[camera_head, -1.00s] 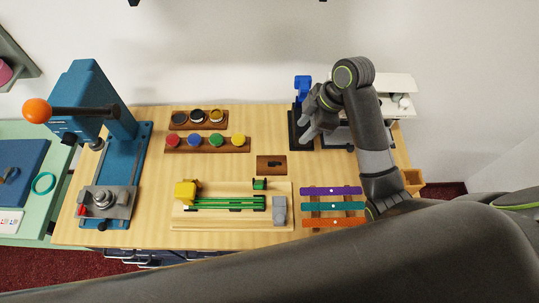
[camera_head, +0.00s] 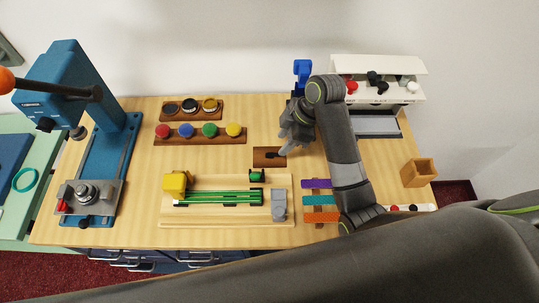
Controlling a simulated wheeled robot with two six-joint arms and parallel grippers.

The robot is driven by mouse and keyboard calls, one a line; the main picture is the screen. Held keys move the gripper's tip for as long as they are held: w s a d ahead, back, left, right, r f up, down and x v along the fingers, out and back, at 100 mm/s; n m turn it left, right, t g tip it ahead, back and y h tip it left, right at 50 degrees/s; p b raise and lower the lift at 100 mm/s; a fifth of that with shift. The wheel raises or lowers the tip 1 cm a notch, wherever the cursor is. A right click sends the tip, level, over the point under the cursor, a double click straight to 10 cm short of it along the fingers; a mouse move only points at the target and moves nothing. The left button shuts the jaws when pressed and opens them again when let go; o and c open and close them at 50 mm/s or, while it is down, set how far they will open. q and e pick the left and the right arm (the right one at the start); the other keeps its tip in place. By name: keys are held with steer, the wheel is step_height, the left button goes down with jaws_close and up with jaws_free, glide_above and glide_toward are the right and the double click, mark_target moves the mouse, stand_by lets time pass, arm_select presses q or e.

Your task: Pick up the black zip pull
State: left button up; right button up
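A small black piece (camera_head: 272,156) lies on a brown wooden block (camera_head: 262,163) near the middle of the counter; it may be the black zip pull, but it is too small to be sure. Black pieces (camera_head: 375,78) also show in the white bin rack (camera_head: 362,63) at the back right, between red and white ones. My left gripper is not in view.
A wooden fixture (camera_head: 228,218) with green strips lies in front of the block. Coloured strips (camera_head: 319,200) lie to its right. Round caps sit in a brown holder (camera_head: 200,140) at the back. A blue press (camera_head: 105,155) stands left, an empty-looking wooden box (camera_head: 418,172) right.

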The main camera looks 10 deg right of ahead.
mark_target(271, 157)
steer(key=shift+p+x, duration=0.65)
steer(key=shift+x, duration=2)
steer(key=shift+s+a+r, duration=0.1)
jaws_close()
